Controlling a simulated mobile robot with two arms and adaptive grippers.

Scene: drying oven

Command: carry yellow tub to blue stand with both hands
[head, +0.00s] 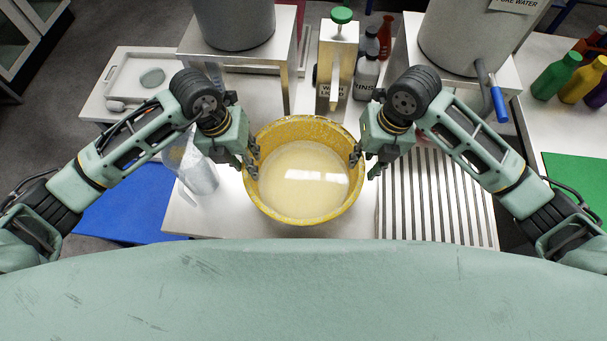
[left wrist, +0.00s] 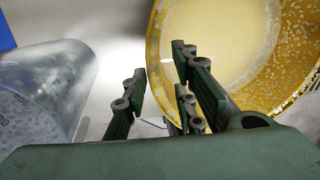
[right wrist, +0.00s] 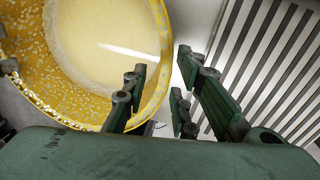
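The yellow tub (head: 258,196) stands on the white worktop between my grippers, with pale cloudy liquid in it. My left gripper (head: 250,163) is at its left rim. In the left wrist view the left gripper (left wrist: 160,85) is open, one side outside the rim and the other over the inside, with gaps. My right gripper (head: 366,165) is at the right rim. In the right wrist view the right gripper (right wrist: 160,85) is open and straddles the rim likewise. A flat blue surface (head: 130,205), likely the blue stand, lies left of the worktop, partly hidden by my left arm.
A clear container (head: 200,178) stands close to the tub's left side; it also shows in the left wrist view (left wrist: 40,90). A slatted rack (head: 440,205) is to the right. Bottles (head: 367,75) and a metal dispenser (head: 337,65) stand behind the tub.

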